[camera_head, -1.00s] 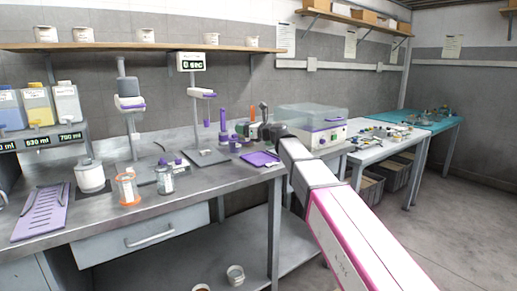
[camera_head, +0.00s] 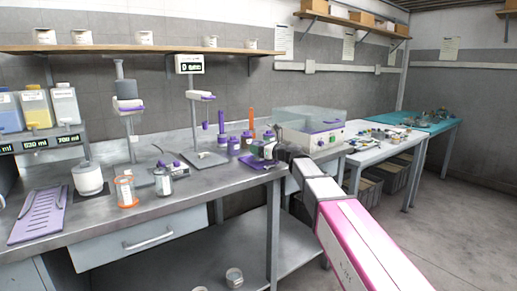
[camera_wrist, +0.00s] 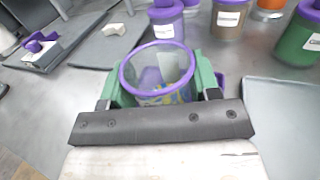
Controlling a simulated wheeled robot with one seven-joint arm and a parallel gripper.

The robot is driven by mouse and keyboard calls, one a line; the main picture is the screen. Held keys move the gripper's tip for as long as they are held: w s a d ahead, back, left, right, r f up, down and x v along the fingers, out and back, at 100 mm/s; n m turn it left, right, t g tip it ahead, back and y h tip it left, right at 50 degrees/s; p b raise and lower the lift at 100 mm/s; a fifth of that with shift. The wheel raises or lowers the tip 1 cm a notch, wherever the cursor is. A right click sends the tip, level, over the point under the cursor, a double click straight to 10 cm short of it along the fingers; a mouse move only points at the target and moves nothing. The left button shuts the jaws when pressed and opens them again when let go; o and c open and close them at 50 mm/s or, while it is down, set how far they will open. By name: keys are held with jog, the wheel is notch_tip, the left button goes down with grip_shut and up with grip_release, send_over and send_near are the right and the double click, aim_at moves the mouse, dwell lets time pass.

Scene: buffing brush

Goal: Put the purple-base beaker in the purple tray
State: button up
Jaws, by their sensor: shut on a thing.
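A clear beaker with a purple rim (camera_wrist: 157,70) sits between the two green fingers of my gripper (camera_wrist: 160,92) in the wrist view. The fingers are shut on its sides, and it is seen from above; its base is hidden.
Several purple-lidded jars (camera_wrist: 229,17) stand just behind the beaker. A stand with a flat base (camera_head: 205,158) is to the left. A clear-lidded machine (camera_head: 310,125) stands to the right. A beaker with an orange base (camera_head: 125,191) is farther left on the bench.

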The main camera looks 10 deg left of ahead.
jog(key=o, duration=1)
jog(key=v, duration=1.2)
jog(key=shift+s, duration=0.1)
